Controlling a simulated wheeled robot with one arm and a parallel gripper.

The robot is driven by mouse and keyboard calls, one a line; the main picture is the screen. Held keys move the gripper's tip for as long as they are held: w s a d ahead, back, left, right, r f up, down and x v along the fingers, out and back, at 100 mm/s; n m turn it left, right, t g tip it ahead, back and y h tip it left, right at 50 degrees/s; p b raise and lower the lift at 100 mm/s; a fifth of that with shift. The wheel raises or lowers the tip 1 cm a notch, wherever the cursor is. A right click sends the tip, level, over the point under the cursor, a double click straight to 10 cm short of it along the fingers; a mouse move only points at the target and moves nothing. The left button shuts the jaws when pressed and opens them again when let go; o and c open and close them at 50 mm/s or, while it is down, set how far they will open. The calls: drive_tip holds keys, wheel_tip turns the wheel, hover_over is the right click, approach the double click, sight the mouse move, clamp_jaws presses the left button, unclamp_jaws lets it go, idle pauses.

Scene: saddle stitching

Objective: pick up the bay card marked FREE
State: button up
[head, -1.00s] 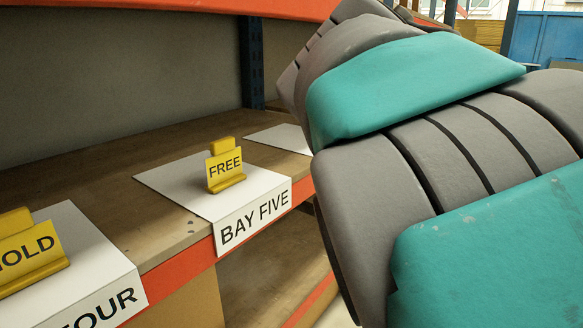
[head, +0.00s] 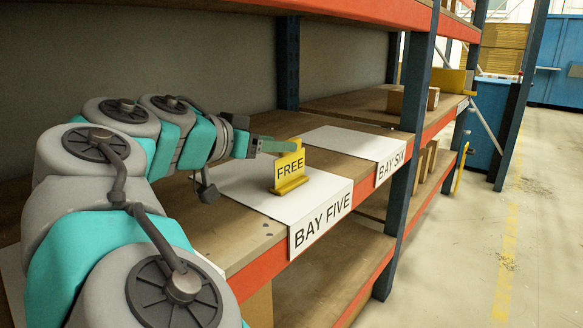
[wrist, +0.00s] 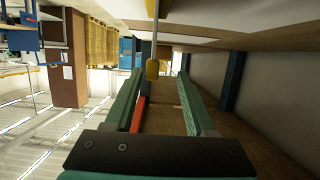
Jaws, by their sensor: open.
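The yellow FREE card (head: 290,172) stands upright on the white BAY FIVE sheet (head: 322,203), with a small knob on its top edge. My gripper (head: 286,145) comes from the left, level with the knob, its green fingers pointing along the shelf. In the wrist view the scene appears upside down. There the card (wrist: 152,68) shows edge-on, its knob in line with the gap between the tips of my open gripper (wrist: 160,74). The knob looks nearer the left finger. I cannot tell whether either finger touches it.
The white BAY SIX sheet (head: 385,160) lies further right, bare of any card. A blue rack upright (head: 408,170) stands between the bays. Cardboard boxes (head: 415,99) sit deeper on the shelf. An orange shelf beam (head: 385,9) runs overhead. The aisle floor (head: 450,240) is clear.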

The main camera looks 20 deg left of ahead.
sight(299, 147)
drive_tip(key=shift+s+d+x, duration=0.1)
drive_tip(key=shift+d+x, duration=0.05)
drive_tip(key=shift+x, duration=1)
drive_tip(key=shift+s+d+x, duration=0.1)
drive_tip(key=shift+d+x, duration=0.1)
drive_tip(key=shift+x, duration=0.95)
drive_tip(key=shift+s+d+x, duration=0.1)
drive_tip(key=shift+d+x, duration=0.05)
drive_tip(key=shift+x, duration=1.05)
drive_tip(key=shift+f, duration=0.1)
clamp_jaws()
